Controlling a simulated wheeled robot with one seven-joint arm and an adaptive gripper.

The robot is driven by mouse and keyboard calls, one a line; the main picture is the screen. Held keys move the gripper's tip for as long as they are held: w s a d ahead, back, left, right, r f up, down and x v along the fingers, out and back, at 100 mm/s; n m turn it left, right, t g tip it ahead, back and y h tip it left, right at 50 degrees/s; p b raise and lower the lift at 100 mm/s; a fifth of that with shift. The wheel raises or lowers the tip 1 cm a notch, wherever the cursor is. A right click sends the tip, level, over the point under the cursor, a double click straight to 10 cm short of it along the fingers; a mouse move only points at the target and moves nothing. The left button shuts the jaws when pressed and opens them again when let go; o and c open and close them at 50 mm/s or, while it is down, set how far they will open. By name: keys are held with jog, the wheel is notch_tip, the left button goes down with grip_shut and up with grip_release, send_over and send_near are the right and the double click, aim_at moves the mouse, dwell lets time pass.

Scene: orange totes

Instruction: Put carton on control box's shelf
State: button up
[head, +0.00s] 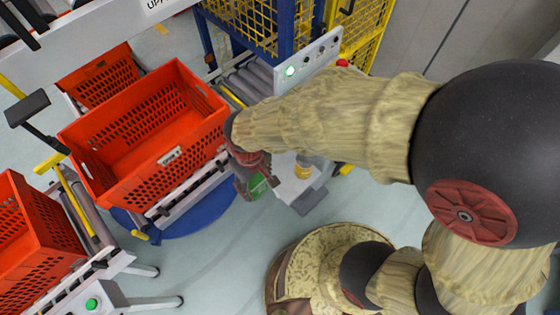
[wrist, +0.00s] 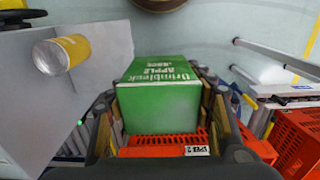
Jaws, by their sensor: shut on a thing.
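The green apple juice carton (wrist: 160,95) is between the fingers of my gripper (wrist: 158,112), which is shut on it. In the head view a bit of the green carton (head: 258,185) shows below my gripper (head: 250,172), partly hidden by it. The control box's grey shelf (head: 290,188) is just right of the gripper in the head view, and a yellow can stands on it. In the wrist view the grey shelf (wrist: 25,100) is at the left, apart from the carton.
The yellow can (head: 303,169) also shows in the wrist view (wrist: 52,56). An orange tote (head: 150,165) stands on a roller conveyor left of my gripper, with other totes (head: 30,235) nearby. A grey panel with a green button (head: 290,71) and yellow mesh fencing (head: 365,30) are behind.

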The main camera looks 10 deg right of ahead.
jog(key=w+d+f+b, duration=0.2)
jog(key=w+d+f, duration=0.2)
jog(key=w, duration=0.3)
jog(key=b, duration=0.1)
send_over(275, 172)
jog(key=f, duration=0.4)
jog(key=shift+s+a+f, duration=0.15)
jog(key=shift+a+f, duration=0.05)
jog(key=shift+a, duration=0.05)
jog(key=shift+d+f, duration=0.1)
jog(key=shift+f, duration=0.1)
jog(key=shift+w+d+f+b, duration=0.15)
jog(key=shift+f+b, duration=0.3)
jog(key=shift+f, duration=0.4)
jog(key=shift+w+a+f+b, duration=0.15)
jog(key=shift+f+b, duration=0.3)
jog(key=shift+f, duration=0.4)
jog(key=shift+d, duration=0.1)
jog(key=shift+f, duration=0.2)
jog(key=o, duration=1.4)
jog(key=shift+r, duration=0.15)
